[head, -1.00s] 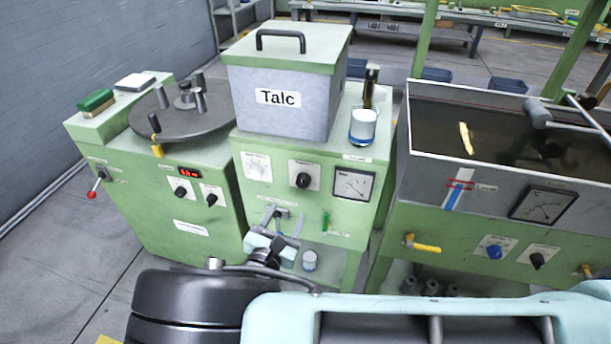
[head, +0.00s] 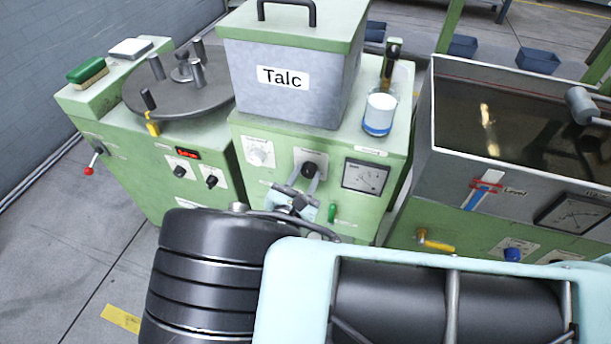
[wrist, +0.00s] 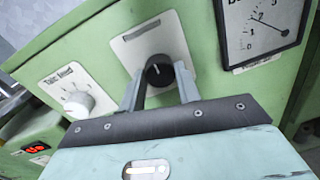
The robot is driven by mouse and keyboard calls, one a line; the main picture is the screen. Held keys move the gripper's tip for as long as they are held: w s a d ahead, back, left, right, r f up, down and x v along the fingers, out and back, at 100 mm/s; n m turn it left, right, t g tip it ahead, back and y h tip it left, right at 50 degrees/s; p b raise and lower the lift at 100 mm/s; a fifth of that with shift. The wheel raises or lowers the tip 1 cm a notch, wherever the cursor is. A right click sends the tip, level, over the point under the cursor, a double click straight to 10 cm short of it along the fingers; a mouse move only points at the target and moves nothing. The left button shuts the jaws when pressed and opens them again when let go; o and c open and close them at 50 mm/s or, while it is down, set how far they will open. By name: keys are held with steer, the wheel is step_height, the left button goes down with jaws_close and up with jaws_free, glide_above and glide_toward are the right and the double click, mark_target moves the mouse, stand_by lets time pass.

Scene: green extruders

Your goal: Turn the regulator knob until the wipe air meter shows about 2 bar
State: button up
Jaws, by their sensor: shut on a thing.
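A black round knob (head: 311,170) with a white pointer line sits on a white plate on the middle green cabinet (head: 240,200). In the wrist view the knob (wrist: 160,73) lies between my two grey fingers. My gripper (head: 304,184) is shut on the knob, one finger on each side; the fingers (wrist: 160,88) also show in the wrist view. A square white meter (head: 366,176) with a dark frame is right of the knob. The meter (wrist: 262,28) is cut off at the top in the wrist view.
A white knob (head: 260,153) is left of the black one. The Talc box (head: 288,90) and a white-blue cup (head: 380,114) stand on top. A water tank (head: 455,125) is at right.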

steer(key=shift+m, duration=1.2)
steer(key=shift+c, duration=0.3)
steer(key=o, duration=1)
